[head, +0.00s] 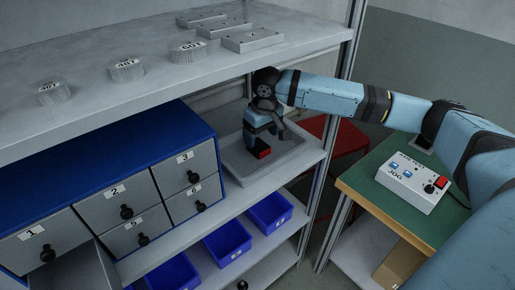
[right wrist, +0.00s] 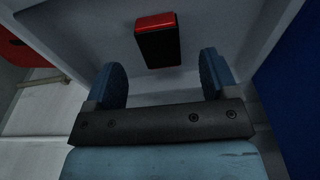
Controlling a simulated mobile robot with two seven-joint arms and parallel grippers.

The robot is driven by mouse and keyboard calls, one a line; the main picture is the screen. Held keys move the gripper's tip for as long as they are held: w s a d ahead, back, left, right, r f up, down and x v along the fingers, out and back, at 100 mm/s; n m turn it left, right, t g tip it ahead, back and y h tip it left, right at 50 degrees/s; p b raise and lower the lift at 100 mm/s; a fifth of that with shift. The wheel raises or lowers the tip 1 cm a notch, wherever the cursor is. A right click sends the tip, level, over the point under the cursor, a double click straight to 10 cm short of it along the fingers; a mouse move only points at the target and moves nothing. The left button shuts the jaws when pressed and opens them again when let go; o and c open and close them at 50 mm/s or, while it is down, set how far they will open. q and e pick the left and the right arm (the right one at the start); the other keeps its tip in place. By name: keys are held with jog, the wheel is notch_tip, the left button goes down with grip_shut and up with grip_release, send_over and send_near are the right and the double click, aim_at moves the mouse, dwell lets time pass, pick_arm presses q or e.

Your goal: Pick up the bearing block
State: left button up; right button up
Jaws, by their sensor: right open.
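A red-topped block with dark sides (head: 263,152), which I take to be the bearing block, lies in the grey tray (head: 231,166) on the middle shelf. In the right wrist view the block (right wrist: 158,42) lies beyond the fingertips, roughly centred between them, with a gap to each. My right gripper (head: 262,137) reaches into the tray just above the block and partly hides it. Its two blue fingers (right wrist: 163,72) are apart with nothing between them. My left gripper is not in view.
The upper shelf (head: 122,98) above the tray holds grey blocks and labelled round parts. A blue drawer cabinet (head: 105,165) stands left of the tray. Blue bins (head: 228,244) sit below. A green-topped table (head: 375,192) with a control box (head: 408,183) is at right.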

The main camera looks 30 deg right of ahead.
aim_at(258, 145)
jog(key=f, duration=0.2)
jog(key=w+f+b, duration=0.1)
jog(key=f, duration=0.1)
jog(key=shift+w, duration=0.1)
jog(key=shift+f, duration=0.3)
jog(key=c, duration=1.1)
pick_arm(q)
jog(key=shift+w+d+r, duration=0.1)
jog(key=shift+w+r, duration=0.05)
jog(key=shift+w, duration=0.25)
pick_arm(e)
jog(key=shift+r, duration=0.1)
